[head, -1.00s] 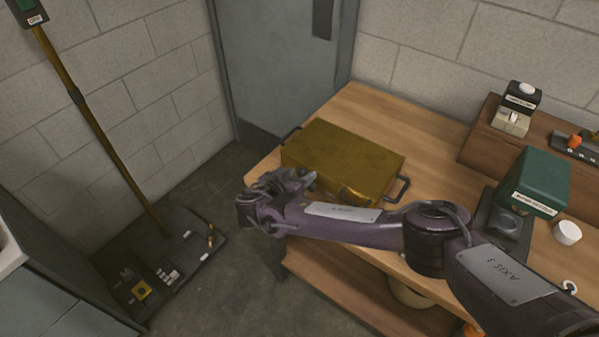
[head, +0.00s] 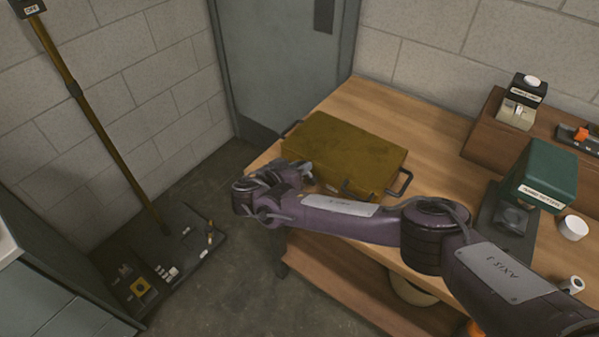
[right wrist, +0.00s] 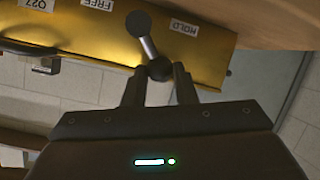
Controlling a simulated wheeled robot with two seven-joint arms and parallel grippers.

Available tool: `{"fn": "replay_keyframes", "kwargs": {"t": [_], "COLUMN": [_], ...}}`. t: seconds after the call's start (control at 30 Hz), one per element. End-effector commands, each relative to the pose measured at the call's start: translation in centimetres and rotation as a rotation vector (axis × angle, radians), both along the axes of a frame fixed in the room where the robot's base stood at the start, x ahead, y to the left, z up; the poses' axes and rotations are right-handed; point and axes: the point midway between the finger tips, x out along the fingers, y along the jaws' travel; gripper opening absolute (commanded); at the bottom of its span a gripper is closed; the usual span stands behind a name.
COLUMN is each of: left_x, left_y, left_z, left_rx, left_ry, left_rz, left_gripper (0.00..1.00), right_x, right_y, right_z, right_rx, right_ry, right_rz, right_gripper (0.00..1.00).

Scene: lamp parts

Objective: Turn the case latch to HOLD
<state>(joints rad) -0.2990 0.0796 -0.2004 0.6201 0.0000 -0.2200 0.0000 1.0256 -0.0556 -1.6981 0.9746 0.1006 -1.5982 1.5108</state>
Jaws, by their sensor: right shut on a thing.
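The brass-coloured case (head: 345,150) lies closed on the wooden table, near its left end. In the right wrist view, the case's side (right wrist: 110,40) shows the latch (right wrist: 148,45), a short metal lever with a dark ball at each end. A FREE label (right wrist: 97,4) is left of the lever and a HOLD label (right wrist: 184,27) is right of it. The lever slants down and right in that view. My right gripper (right wrist: 159,72) is shut on the ball at its lower end. In the head view my right gripper (head: 303,174) is at the case's near left side, and the latch is hidden.
The wooden table (head: 400,115) has free room behind the case. A green box (head: 545,170), a white round part (head: 573,228) and a wooden shelf (head: 480,140) are at the right. A dark floor base with a slanting pole (head: 120,150) stands at the left.

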Motion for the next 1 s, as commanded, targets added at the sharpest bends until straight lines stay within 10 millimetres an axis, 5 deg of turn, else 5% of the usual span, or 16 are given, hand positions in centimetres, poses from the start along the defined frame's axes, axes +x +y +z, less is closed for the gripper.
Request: {"fn": "replay_keyframes", "kwargs": {"t": [0.4, 0.43, 0.57, 1.0], "left_x": [-0.1, -0.1, -0.1, -0.1], "left_y": [0.0, 0.0, 0.0, 0.0], "left_z": [-0.9, -0.9, -0.9, -1.2], "left_rx": [0.000, 0.001, 0.000, 0.000], "left_ry": [0.002, 0.003, 0.002, 0.001], "left_rz": [0.001, 0.001, 0.001, 0.001], "left_gripper": [0.36, 0.36, 0.36, 0.36], "right_x": [0.1, 0.1, 0.1, -1.0], "right_y": [0.0, 0.0, 0.0, 1.0], "right_z": [-0.3, -0.3, -0.3, 0.2], "right_rx": [-0.035, -0.035, -0.035, -0.032], "right_ry": [0.027, 0.027, 0.026, 0.023], "right_rz": [0.000, 0.000, 0.000, 0.003], "right_gripper": [0.02, 0.29, 0.46, 0.47]}}
